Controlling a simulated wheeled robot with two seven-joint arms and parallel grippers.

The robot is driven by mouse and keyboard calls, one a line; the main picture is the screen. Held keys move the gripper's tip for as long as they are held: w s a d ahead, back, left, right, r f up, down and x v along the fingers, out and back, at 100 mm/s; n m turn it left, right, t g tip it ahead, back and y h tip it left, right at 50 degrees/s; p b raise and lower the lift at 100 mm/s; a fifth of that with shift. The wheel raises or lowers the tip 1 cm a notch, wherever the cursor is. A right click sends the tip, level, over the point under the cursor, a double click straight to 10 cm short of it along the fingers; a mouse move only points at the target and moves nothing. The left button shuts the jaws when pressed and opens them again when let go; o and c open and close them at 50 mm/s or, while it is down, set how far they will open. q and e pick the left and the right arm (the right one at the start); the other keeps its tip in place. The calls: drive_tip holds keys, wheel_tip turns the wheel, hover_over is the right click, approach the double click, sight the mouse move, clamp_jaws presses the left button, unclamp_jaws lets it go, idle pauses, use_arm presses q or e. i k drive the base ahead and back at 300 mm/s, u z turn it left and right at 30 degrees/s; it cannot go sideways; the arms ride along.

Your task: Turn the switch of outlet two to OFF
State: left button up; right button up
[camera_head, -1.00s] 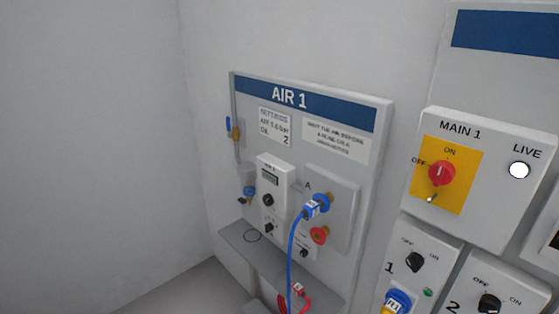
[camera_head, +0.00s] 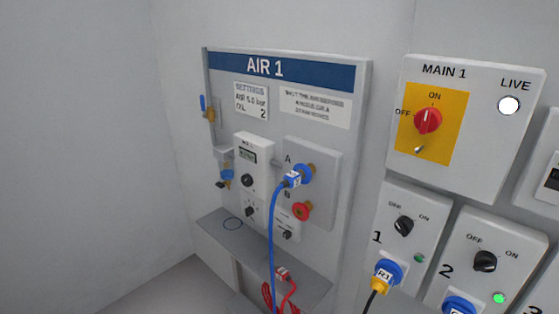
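The outlet two (camera_head: 448,270) panel is at the lower right, marked 2. Its switch (camera_head: 485,262) is a black knob between an OFF label at upper left and an ON label at right. I cannot clearly tell which way the knob points. A bright green lamp (camera_head: 499,298) shows below it. A blue plug (camera_head: 459,305) sits in its socket, cut off by the bottom edge. Neither of my grippers is in view.
The MAIN 1 box (camera_head: 480,125) with a red knob is above. The AIR 1 panel (camera_head: 355,120), with blue and red hoses, stands left.

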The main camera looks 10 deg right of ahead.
sight(484, 262)
drive_tip(key=z, duration=1.6)
